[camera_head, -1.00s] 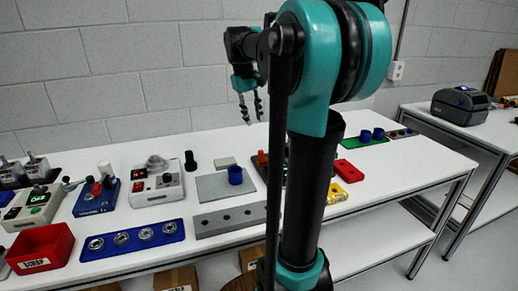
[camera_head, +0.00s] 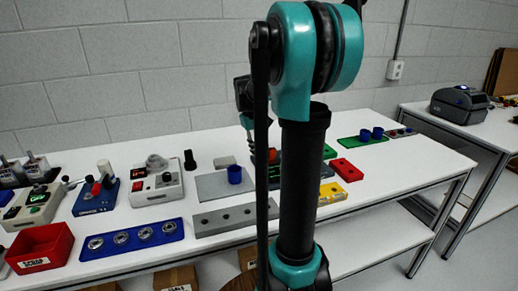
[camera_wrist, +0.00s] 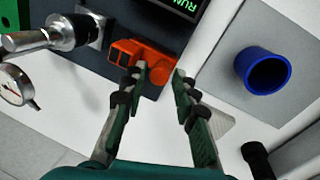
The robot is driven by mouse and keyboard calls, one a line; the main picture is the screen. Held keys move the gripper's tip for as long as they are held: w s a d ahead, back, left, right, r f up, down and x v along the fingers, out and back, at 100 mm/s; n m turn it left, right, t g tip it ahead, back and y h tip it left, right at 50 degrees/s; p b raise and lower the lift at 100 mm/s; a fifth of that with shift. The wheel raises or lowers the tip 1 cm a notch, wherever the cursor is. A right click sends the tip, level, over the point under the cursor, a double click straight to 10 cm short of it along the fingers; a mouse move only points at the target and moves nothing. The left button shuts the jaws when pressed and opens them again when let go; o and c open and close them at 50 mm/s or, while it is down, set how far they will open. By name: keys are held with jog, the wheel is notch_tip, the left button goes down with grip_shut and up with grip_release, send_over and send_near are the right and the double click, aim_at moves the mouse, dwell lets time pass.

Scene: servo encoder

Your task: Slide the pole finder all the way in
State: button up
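An orange block (camera_wrist: 136,57), which looks like the pole finder, sits on a dark fixture plate (camera_wrist: 118,19) in the wrist view, beside the display reading RUN (camera_wrist: 180,5). A metal cylindrical part (camera_wrist: 68,33) is to its left on the same plate. My gripper (camera_wrist: 160,73) is open and empty. Its left fingertip overlaps the near end of the orange block in the picture; I cannot tell whether they touch. In the head view my arm hides much of the fixture and of the gripper (camera_head: 248,140).
A blue cup (camera_head: 235,175) stands on a grey plate (camera_head: 207,187); the cup (camera_wrist: 248,58) is right of my gripper in the wrist view. A dial gauge (camera_wrist: 13,89) is at the left. A red block (camera_head: 346,170) and yellow block (camera_head: 331,193) lie right of my arm.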

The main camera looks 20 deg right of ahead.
aim_at(268, 157)
grip_shut()
jog(key=shift+d, duration=0.1)
jog(key=shift+d, duration=1.7)
grip_release()
jog(key=shift+d, duration=0.1)
notch_tip(268, 157, up, 12)
jog(key=a, duration=0.2)
jog(key=shift+s+a, duration=0.15)
jog(key=shift+s, duration=0.05)
